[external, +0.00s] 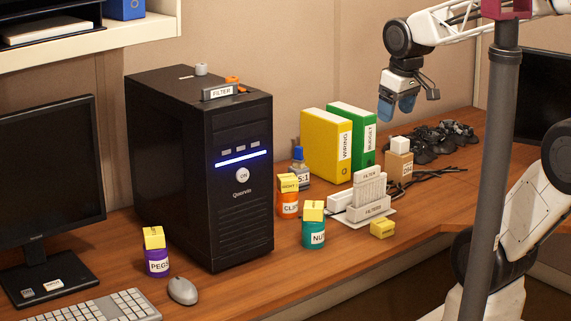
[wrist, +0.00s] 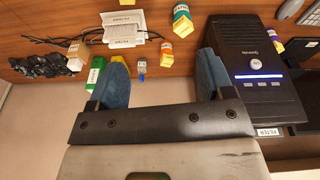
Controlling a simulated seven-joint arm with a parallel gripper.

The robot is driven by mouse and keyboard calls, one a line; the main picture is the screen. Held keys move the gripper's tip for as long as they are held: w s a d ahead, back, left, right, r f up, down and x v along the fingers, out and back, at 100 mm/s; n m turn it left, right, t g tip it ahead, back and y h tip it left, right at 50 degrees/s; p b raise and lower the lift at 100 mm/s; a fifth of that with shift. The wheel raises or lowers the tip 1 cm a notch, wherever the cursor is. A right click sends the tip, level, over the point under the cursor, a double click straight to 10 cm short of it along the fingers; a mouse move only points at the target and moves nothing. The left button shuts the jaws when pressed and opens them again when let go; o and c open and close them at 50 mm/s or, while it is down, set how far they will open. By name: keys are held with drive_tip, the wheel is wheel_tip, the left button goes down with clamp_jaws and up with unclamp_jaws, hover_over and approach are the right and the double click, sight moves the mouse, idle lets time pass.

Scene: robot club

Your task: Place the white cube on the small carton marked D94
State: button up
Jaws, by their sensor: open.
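The white cube (external: 400,144) sits on top of the small tan carton (external: 398,166), whose label seems to read D94, right of the green binder. In the wrist view the cube (wrist: 75,65) and the carton (wrist: 74,48) show at the left, outside my fingers. My gripper (external: 397,106) is open and empty, above and apart from the cube. Its two blue fingers (wrist: 162,78) are spread wide in the wrist view with nothing held between them.
Yellow and green binders (external: 338,142) stand left of the carton. Dark game controllers (external: 440,140) and cables lie to its right and behind. A white filter rack (external: 368,190), labelled bottles (external: 314,232) and a yellow block (external: 382,229) are in front. A black computer tower (external: 205,165) stands left.

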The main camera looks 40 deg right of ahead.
drive_tip(key=shift+m, duration=0.8)
drive_tip(key=shift+s+a+f, duration=0.2)
drive_tip(key=shift+s+a, duration=0.05)
drive_tip(key=shift+s, duration=0.45)
drive_tip(key=shift+s+a+f, duration=0.25)
drive_tip(key=shift+s+a, duration=0.05)
drive_tip(key=shift+s, duration=0.35)
drive_tip(key=shift+s+a+f, duration=0.2)
drive_tip(key=shift+s+a, duration=0.05)
drive_tip(key=shift+s, duration=0.45)
